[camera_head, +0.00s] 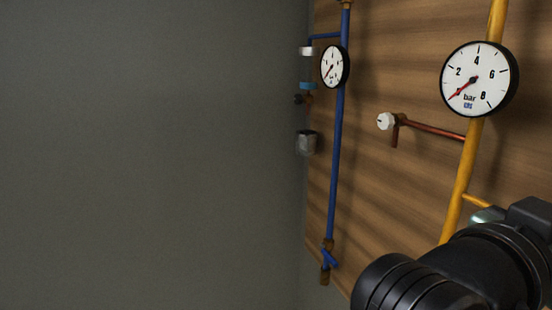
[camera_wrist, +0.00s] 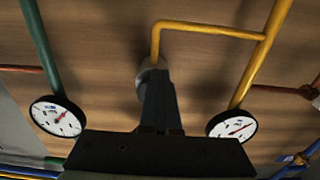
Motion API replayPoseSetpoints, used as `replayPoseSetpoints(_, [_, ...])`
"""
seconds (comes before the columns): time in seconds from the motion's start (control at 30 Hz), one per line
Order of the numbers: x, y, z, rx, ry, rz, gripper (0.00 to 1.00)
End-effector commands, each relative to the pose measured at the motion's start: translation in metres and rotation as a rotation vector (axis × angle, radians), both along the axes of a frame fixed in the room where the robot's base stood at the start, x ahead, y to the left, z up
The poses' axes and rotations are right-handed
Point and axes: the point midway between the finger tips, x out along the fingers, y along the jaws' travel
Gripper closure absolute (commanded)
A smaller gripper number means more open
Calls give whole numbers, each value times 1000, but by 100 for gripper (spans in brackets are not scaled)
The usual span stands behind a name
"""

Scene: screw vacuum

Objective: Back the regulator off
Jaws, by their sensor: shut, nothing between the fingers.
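My gripper (camera_wrist: 154,74) is shut and empty in the wrist view, its narrow dark fingers pointing at the wooden panel. Just behind the fingertips is a round grey knob (camera_wrist: 143,74) at the end of a yellow branch pipe (camera_wrist: 205,28); it seems to be the regulator. The fingers cover part of it, and I cannot tell whether they touch it. In the head view a pale fitting (camera_head: 487,215) at the yellow branch is mostly hidden by my black arm. The large gauge (camera_head: 479,79) on the yellow pipe has its red needle pointing lower left, near the scale's low end.
A blue pipe (camera_head: 338,150) with a smaller gauge (camera_head: 335,67) runs left of the yellow one. A white knob (camera_head: 385,121) on a copper pipe sticks out between them. A green pipe (camera_wrist: 40,45) with a gauge (camera_wrist: 56,117) is left in the wrist view.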

Motion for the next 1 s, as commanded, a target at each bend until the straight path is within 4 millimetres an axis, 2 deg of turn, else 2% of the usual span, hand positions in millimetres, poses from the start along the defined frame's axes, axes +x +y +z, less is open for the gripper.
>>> replayPoseSetpoints(0.6, [-18, -7, 3, -5, -7, -3, 100])
replayPoseSetpoints(1.0, [-22, -9, 6, -7, -9, -3, 100])
